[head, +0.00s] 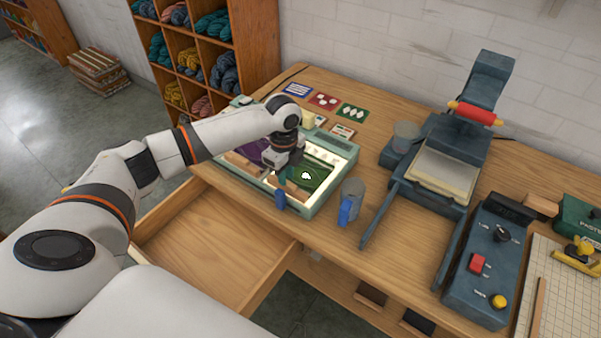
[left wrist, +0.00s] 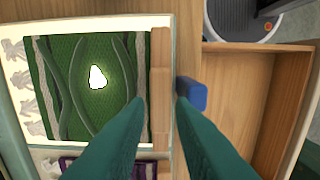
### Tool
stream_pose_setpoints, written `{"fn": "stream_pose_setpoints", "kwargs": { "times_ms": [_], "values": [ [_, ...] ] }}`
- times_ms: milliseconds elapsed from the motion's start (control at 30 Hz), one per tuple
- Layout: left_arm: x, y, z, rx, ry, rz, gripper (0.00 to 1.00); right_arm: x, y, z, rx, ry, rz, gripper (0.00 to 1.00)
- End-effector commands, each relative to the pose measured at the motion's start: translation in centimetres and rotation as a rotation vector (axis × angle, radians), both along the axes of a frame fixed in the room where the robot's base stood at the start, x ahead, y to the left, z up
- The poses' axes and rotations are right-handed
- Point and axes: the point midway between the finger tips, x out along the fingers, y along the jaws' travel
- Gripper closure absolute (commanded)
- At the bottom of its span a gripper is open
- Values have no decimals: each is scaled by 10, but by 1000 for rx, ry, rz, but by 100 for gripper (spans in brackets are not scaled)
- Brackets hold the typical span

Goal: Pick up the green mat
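The green mat (head: 321,178) lies in the right part of a pale green lit tray (head: 352,153). In the left wrist view the mat (left wrist: 72,62) is dark green with wavy ribs and a bright white patch in its middle. A wooden bar (left wrist: 160,75) runs along its edge. My left gripper (head: 285,181) is above the tray's near side, beside the mat in the head view. Its two teal fingertips (left wrist: 160,99) are apart with nothing held between them; the mat is to their left. My right gripper is not in view.
A purple mat (head: 252,150) lies in the tray's left part. A blue handle (head: 280,199) sits at the tray's near edge. An open drawer (head: 205,245) juts out below. A press (head: 447,165) stands farther right.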

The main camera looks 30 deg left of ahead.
Motion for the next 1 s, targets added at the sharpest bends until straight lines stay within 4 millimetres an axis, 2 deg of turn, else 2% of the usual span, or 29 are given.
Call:
{"fn": "stream_pose_setpoints", "kwargs": {
  "times_ms": [33, 133, 300, 467, 600, 867, 1000],
  "values": [
    [-1, -1, -6, 0, 5, 1, 78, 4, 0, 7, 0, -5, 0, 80],
    [0, -1, -20, 1, 3, 0, 78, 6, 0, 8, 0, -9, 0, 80],
    [0, -1, -30, 1, 1, -1, 78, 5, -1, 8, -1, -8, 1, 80],
    [0, -1, -30, 1, 0, -1, 78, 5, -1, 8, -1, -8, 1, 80],
    [0, -1, -29, 1, 0, 0, 99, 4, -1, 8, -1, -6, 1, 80],
    [0, -1, -29, 1, -1, 0, 100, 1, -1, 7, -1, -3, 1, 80],
    [1, -1, -18, 1, -5, -1, 100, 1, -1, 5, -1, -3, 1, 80]
  ]
}}
